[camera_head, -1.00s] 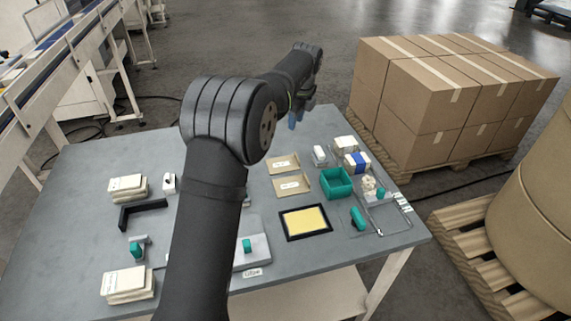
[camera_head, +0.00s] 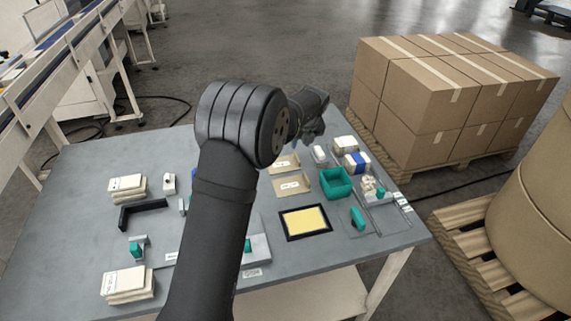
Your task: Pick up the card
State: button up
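I cannot tell which thing is the card. Two tan kraft pieces with white labels, one (camera_head: 284,165) behind the other (camera_head: 292,188), lie flat on the grey table right of my arm. White card-like stacks stand at the left, one farther back (camera_head: 127,188) and one near the front edge (camera_head: 128,284). My gripper (camera_head: 313,137) is at the far side of the table, seemingly above it, beyond the tan pieces. Its fingers are small and dark, so I cannot tell whether they are open or hold anything. My arm hides the table's middle.
A green open bin (camera_head: 336,184), a yellow pad in a black frame (camera_head: 305,222) and white packs (camera_head: 357,162) sit on the right. A black angle bracket (camera_head: 142,213) lies left. Stacked cartons (camera_head: 440,95) stand beyond the table. Bare table (camera_head: 75,220) shows at far left.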

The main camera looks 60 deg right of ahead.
aim_at(297, 157)
jog(key=shift+x, duration=1.15)
jog(key=x, duration=0.3)
jog(key=a+x, duration=0.1)
jog(key=x, duration=0.1)
jog(key=shift+s+f, duration=0.25)
grip_shut()
